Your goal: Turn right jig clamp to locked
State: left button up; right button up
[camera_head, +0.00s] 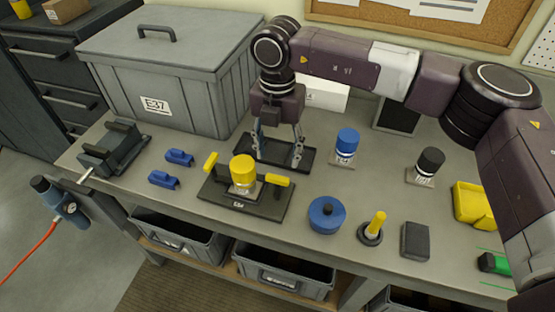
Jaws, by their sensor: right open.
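The jig is a dark base plate (245,207) near the middle of the bench, with a yellow-topped cylinder (243,172) standing on it. The right jig clamp has a yellow handle (278,180) that lies roughly flat and points right. The left jig clamp has a yellow handle (211,162) that tilts upward. My right gripper (278,153) points down just behind the jig, over a dark tray (270,163). Its fingers are spread and empty, apart from the right clamp handle. My left gripper is not in view.
A grey lidded bin (185,85) stands at the back left. Blue (346,146) and black-topped (427,166) cylinders stand right of my gripper. A round blue part (326,214), a yellow-handled stamp-like tool (373,229) and a dark block (415,240) lie at the front right.

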aim_at(278, 178)
jog(key=shift+s+f+p, duration=0.65)
jog(key=shift+s+f, duration=0.2)
jog(key=shift+f, duration=0.1)
notch_tip(278, 178, down, 3)
jog(key=shift+r+p, duration=0.15)
jog(key=shift+p, duration=0.4)
jog(key=shift+w+f, duration=0.2)
jog(key=shift+f, duration=0.25)
jog(key=shift+w+f, duration=0.2)
jog(key=shift+f, duration=0.25)
jog(key=shift+s+f, duration=0.1)
jog(key=c, duration=0.9)
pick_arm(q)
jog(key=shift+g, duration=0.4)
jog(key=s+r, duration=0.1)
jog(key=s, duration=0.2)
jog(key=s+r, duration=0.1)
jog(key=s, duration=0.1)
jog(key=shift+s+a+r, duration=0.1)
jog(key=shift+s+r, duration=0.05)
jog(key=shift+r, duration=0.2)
